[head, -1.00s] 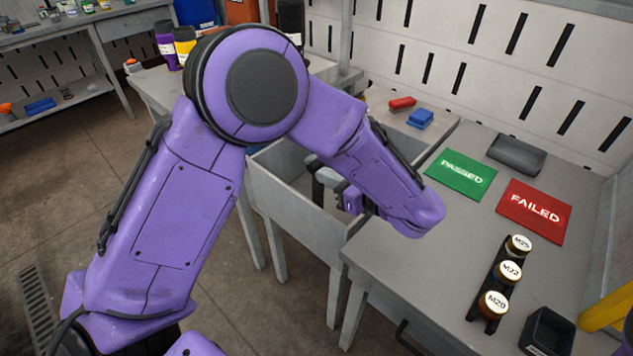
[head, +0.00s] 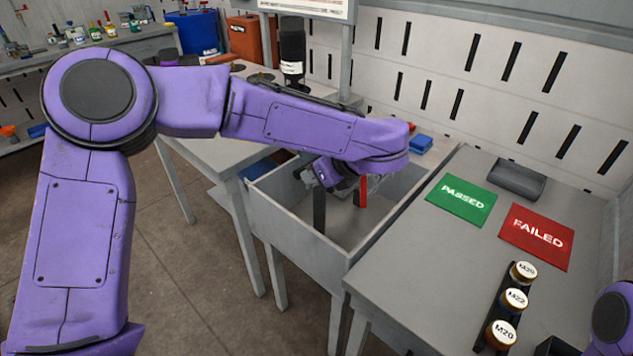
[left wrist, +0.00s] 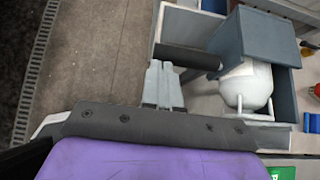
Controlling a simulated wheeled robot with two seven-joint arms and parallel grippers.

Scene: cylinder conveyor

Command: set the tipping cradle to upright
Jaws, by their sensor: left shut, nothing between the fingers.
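My left gripper (head: 304,173) is shut and empty over the grey bin (head: 282,208) in the head view. Its closed pale fingers (left wrist: 163,68) also show in the left wrist view, close to a dark bar (left wrist: 192,57); I cannot tell if they touch. Right of the bar is a blue-grey box-shaped part (left wrist: 256,38) with a white rounded body (left wrist: 248,86) below it. These may belong to the tipping cradle, but its tilt is unclear. In the head view, a dark upright bar (head: 319,210) and a red upright piece (head: 361,190) show under my forearm, which hides the rest.
The table at right holds a green PASSED mat (head: 461,199), a red FAILED mat (head: 536,236), a grey tray (head: 516,180) and a black rack with lidded cylinders (head: 515,298). A tall dark cylinder (head: 292,45) stands behind my forearm. My right arm shows at the lower right edge.

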